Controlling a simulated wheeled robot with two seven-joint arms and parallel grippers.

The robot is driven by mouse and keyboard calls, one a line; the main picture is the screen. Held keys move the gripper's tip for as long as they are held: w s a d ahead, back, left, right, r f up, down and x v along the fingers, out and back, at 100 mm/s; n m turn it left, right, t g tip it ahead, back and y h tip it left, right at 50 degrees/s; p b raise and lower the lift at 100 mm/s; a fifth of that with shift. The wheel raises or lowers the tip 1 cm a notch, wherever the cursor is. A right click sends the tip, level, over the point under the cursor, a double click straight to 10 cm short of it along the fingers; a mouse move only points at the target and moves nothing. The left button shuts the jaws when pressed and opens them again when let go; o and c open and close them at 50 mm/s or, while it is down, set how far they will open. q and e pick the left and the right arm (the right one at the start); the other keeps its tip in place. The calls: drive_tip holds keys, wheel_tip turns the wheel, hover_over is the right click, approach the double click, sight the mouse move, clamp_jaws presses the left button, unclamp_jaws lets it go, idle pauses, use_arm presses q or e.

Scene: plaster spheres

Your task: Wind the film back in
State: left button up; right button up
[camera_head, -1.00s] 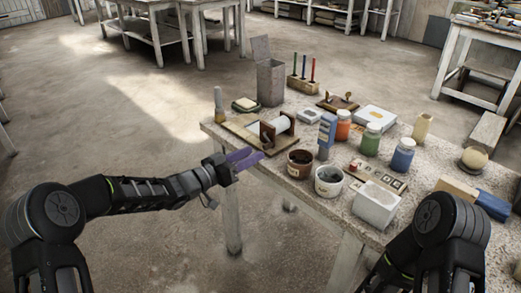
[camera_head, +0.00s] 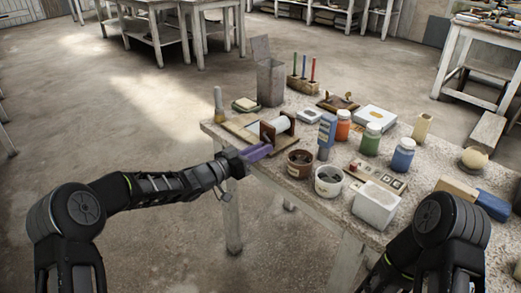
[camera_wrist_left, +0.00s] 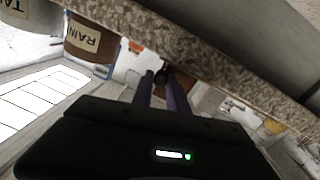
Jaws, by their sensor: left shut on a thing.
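A film winder with brown wooden ends and a white roll (camera_head: 283,124) stands near the left corner of the table, on a light wooden board (camera_head: 238,131). My left gripper (camera_head: 266,149) has purple fingers and reaches the near side of the winder. In the left wrist view its fingers (camera_wrist_left: 162,76) point at a small dark brown part at the winder, where they are shut on its handle. The handle itself is mostly hidden by the fingers. My right gripper is out of view; only part of my right arm shows at the lower right.
Close right of the gripper stand a brown pot (camera_head: 299,163) and a white pot (camera_head: 328,181). A tall grey tin (camera_head: 270,82) is behind the winder. The floor left of the table is clear.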

use_arm(q)
clamp_jaws()
drive_tip(key=m+b, duration=0.1)
drive_tip(key=f+m+b, duration=0.1)
drive_tip(key=shift+w+a+b, duration=0.15)
drive_tip(key=shift+w+b, duration=0.05)
drive_tip(key=shift+b, duration=0.1)
drive_tip(key=shift+m, duration=0.4)
drive_tip(key=shift+a+r, duration=0.1)
drive_tip(key=o, duration=0.7)
unclamp_jaws()
drive_tip(key=shift+a, duration=0.1)
